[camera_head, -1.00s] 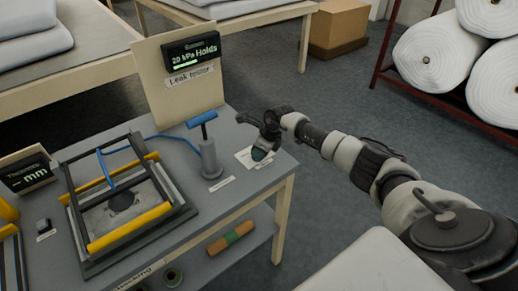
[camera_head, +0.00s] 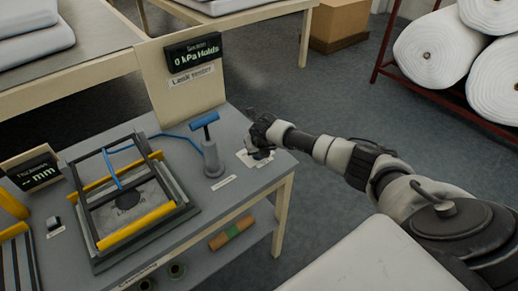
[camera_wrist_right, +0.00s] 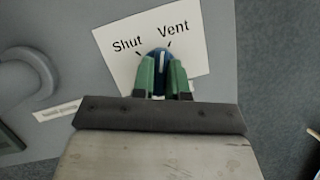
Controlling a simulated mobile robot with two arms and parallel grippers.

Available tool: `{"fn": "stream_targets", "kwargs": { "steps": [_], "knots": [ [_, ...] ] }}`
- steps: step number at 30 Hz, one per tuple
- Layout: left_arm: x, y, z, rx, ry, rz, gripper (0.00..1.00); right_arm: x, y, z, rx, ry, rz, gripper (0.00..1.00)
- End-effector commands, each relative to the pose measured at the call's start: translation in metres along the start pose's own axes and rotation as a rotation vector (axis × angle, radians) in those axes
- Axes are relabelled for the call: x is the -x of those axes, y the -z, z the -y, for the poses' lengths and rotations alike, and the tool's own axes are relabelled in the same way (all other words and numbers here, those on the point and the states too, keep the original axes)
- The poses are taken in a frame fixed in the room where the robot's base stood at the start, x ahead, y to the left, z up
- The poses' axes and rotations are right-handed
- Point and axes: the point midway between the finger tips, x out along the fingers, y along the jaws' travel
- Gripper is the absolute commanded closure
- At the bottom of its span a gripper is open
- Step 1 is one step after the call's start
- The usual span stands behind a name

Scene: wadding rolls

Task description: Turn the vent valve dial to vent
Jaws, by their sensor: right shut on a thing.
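The vent valve dial (camera_wrist_right: 160,56) is a small blue knob on a white card (camera_wrist_right: 197,62) marked Shut at left and Vent at right. Its white pointer line points up in the right wrist view, close to the Vent tick. The green fingers of my right gripper (camera_wrist_right: 162,80) are shut on the dial from both sides and hide its lower part. In the head view my right gripper (camera_head: 262,148) is over the card at the table's right corner. The dial is hard to make out there. My left gripper is not in view.
The leak tester display (camera_head: 193,52) reads 0 kPa Holds. A grey pump with a blue handle (camera_head: 204,121) stands just left of my gripper. A frame with yellow bars (camera_head: 137,227) sits further left. White rolls (camera_head: 440,48) lie on a rack at right.

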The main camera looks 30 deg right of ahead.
Motion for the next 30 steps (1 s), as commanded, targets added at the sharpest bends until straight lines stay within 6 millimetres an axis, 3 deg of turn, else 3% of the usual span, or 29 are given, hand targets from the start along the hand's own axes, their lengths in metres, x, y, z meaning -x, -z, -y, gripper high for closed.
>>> {"fn": "stream_targets", "kwargs": {
  "steps": [12, 30],
  "knots": [
    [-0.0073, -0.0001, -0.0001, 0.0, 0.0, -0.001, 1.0, -0.0003, -0.0006, -0.0012, -0.249, 0.102, 0.0, 1.0],
    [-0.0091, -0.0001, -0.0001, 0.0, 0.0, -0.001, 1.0, 0.0004, -0.001, -0.0015, -0.319, 0.13, 0.0, 1.0]
  ]
}}
